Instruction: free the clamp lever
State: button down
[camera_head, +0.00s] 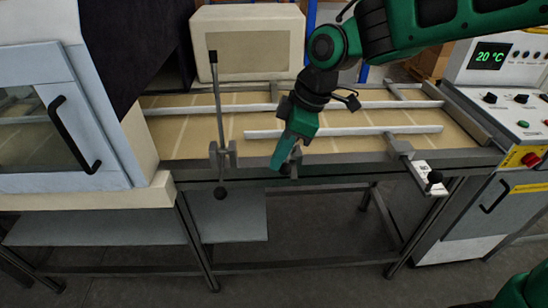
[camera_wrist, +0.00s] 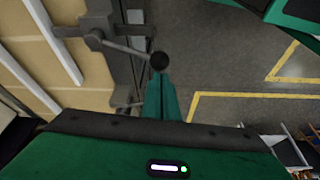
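A clamp with a metal lever (camera_wrist: 125,47) ending in a black ball knob (camera_wrist: 158,61) shows in the wrist view, at the bench's front rail. My gripper (camera_head: 279,165) is at the middle of that front rail in the head view and partly hides this clamp. In the wrist view its green fingers (camera_wrist: 160,75) lie close together, with the knob just past their tips. I cannot tell whether they touch the knob. Another clamp stands to the left with its lever (camera_head: 217,105) upright. A third clamp (camera_head: 400,146) is to the right, its arm reaching over the front edge.
The bench (camera_head: 340,160) has a tan top with pale rails (camera_head: 343,131). A cabinet with a glass door (camera_head: 40,130) stands at left and a control console (camera_head: 510,95) at right. A cream box (camera_head: 248,35) is behind. The floor in front is clear.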

jog(key=v, duration=0.9)
jog(key=shift+w, duration=0.25)
jog(key=shift+f, duration=0.1)
jog(key=s+d+f+m+t+h, duration=0.15)
jog(key=d+m, duration=0.45)
jog(key=d, duration=0.7)
jog(key=s+d+f+m+h, duration=0.1)
jog(key=d+f+m+h, duration=0.15)
jog(key=d+m, duration=0.75)
jog(key=s+d+f+m+g, duration=0.1)
jog(key=s+d+f+m, duration=0.2)
jog(key=s+d, duration=0.5)
jog(key=s+d+f+m, duration=0.3)
jog(key=s+d+m, duration=0.2)
jog(key=s+d, duration=0.4)
jog(key=shift+d+g, duration=0.35)
jog(key=shift+d, duration=0.1)
jog(key=shift+f, duration=0.15)
